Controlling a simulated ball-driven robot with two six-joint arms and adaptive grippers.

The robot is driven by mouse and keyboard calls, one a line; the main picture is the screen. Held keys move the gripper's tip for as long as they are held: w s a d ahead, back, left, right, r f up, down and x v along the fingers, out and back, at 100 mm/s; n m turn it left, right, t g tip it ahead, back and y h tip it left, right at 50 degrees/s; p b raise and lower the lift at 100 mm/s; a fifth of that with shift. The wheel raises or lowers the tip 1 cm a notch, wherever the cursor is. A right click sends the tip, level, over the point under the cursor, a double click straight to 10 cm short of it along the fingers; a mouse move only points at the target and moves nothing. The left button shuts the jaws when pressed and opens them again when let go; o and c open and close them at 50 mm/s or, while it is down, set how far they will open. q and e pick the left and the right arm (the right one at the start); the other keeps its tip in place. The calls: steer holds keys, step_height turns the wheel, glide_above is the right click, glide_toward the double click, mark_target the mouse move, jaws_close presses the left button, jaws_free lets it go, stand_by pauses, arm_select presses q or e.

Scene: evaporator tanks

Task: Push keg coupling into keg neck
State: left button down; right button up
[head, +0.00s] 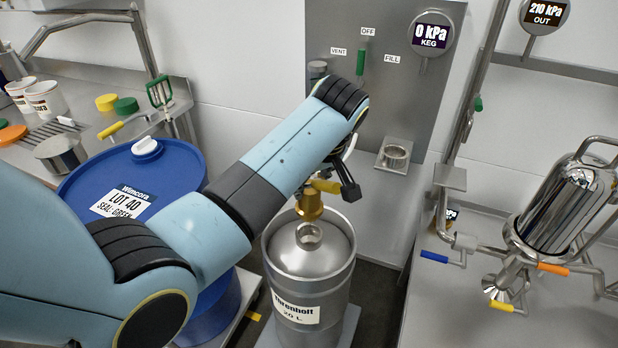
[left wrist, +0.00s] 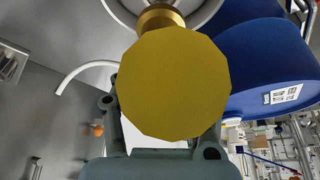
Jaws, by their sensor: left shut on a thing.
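The keg coupling (head: 309,205) is a brass body with a yellow top, upright over the steel keg (head: 290,265). The keg neck (head: 309,236) is a short ring on the domed keg top, just below the coupling. I cannot tell whether the two touch. My left gripper (head: 332,183) is shut on the coupling, with its arm reaching in from the left and hiding part of it. In the left wrist view the coupling's yellow round top (left wrist: 173,82) fills the middle, with its brass part (left wrist: 158,18) beyond. There it hides the neck. My right gripper is not in view.
A blue drum (head: 185,165) stands close left of the keg. Behind is a grey panel (head: 345,25) with a green lever (head: 360,62), a gauge reading 0 kPa (head: 433,33) and a small holder (head: 395,153). A steel vessel (head: 560,210) with pipework is at right.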

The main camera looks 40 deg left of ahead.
mark_target(310, 199)
arm_select(q)
steer(key=shift+r, duration=0.2)
step_height(310, 199, down, 3)
steer(key=shift+f+b, duration=0.2)
steer(key=shift+b, duration=0.45)
steer(key=shift+f+b, duration=0.4)
steer(key=shift+f, duration=0.45)
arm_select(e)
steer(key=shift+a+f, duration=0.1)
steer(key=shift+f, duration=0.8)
arm_select(q)
steer(key=shift+r+p, duration=0.1)
steer(key=shift+p, duration=0.3)
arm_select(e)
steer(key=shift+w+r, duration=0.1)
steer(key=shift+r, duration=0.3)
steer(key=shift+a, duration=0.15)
arm_select(q)
steer(key=shift+p, duration=0.35)
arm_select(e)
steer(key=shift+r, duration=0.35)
arm_select(q)
steer(key=shift+f, duration=0.45)
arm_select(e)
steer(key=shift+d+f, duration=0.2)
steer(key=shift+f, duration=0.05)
